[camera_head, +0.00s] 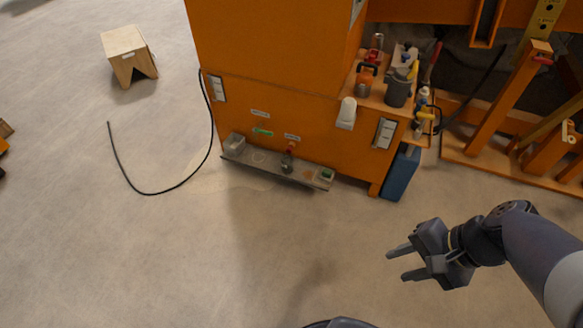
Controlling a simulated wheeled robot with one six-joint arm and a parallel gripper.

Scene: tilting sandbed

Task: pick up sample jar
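My gripper (398,263) is at the lower right, above the floor, with its two dark fingers apart and nothing between them. It points left and is well away from the orange cabinet. A small dark jar-like thing with a reddish top (287,161) stands near the middle of a low grey ledge (258,162) on the cabinet front. Another jar-like container with an orange and dark top (364,82) stands on the upper side shelf. I cannot tell for sure which of these is the sample jar.
The orange cabinet (278,50) fills the upper middle. Its side shelf holds a grey cup (398,90) and several bottles. A blue case (401,174) stands below. A black cable (150,192) and a wooden stool (124,44) are at left. The floor in front is clear.

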